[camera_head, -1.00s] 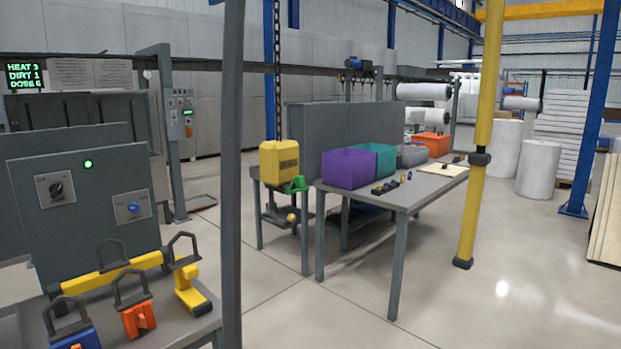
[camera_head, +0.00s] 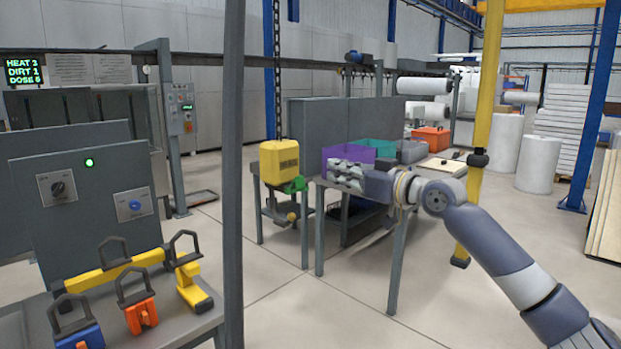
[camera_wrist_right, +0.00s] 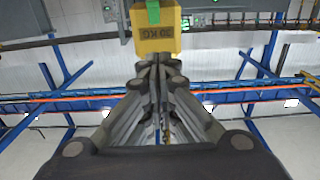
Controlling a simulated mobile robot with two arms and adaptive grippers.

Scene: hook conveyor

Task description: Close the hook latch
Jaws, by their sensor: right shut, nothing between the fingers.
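The yellow hook block (camera_head: 279,161) hangs from a dark chain (camera_head: 276,75) left of the work table. A green part (camera_head: 294,185), which looks like the hook latch, sticks out at its lower right; whether it is open or closed is too small to tell. My right gripper (camera_head: 332,172) is to the right of the block, apart from it, with its fingers shut and empty. In the right wrist view the closed fingertips (camera_wrist_right: 158,62) point at the yellow block (camera_wrist_right: 157,40), with the green part (camera_wrist_right: 153,12) at the top edge. My left gripper is not in view.
A work table (camera_head: 400,190) with purple (camera_head: 345,154) and teal bins stands behind my right arm. A grey post (camera_head: 233,170) and a yellow column (camera_head: 487,110) stand upright at either side. A control box (camera_head: 85,200) and padlock-like pieces fill the left bench.

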